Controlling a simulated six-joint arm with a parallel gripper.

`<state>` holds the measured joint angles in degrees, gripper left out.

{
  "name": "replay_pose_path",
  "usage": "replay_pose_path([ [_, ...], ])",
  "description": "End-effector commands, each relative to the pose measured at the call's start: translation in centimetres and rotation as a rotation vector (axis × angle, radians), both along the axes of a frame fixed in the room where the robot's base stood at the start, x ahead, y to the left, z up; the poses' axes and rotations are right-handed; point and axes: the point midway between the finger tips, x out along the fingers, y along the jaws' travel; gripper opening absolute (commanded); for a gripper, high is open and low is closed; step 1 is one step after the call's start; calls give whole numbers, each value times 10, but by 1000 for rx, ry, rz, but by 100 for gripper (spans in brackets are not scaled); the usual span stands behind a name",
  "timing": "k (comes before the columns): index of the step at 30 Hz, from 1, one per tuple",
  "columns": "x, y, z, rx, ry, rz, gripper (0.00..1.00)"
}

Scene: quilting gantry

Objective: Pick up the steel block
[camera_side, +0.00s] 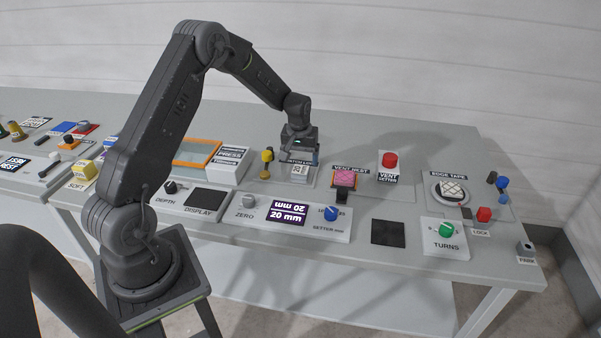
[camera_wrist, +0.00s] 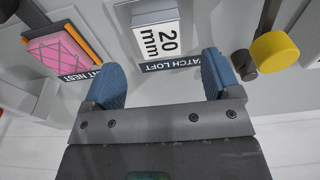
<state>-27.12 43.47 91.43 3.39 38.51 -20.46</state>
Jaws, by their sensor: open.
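A grey block with a white label reading 20 mm (camera_wrist: 157,39), which I take as the steel block, lies at the place marked PATCH LOFT. It also shows in the side view (camera_side: 298,171), partly hidden under my gripper. My gripper (camera_side: 300,157) is above and close to it, pointing down. In the wrist view the two blue fingers of my gripper (camera_wrist: 161,80) are spread apart with nothing between them. The block appears ahead of the fingertips, within the width of the gap.
A pink patch in the VENT NEST (camera_side: 345,179) sits right of the block. A yellow-topped knob (camera_side: 267,157) stands close on its left. A red button (camera_side: 390,160) stands further right. A purple 20 mm display (camera_side: 287,208) lies in front. A dark square pad (camera_side: 388,233) is empty.

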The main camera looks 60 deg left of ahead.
Motion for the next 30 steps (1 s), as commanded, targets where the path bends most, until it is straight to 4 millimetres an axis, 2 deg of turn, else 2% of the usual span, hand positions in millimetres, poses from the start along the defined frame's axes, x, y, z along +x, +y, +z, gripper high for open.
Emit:
replay_pose_path([
  [3, -2, -1, -20, -2, 5, -1, 83],
  [9, 1, 0, -42, -1, 1, -1, 83],
  [17, 1, 1, -44, -1, -1, -1, 83],
  [30, 1, 1, -44, -1, 0, -1, 42],
])
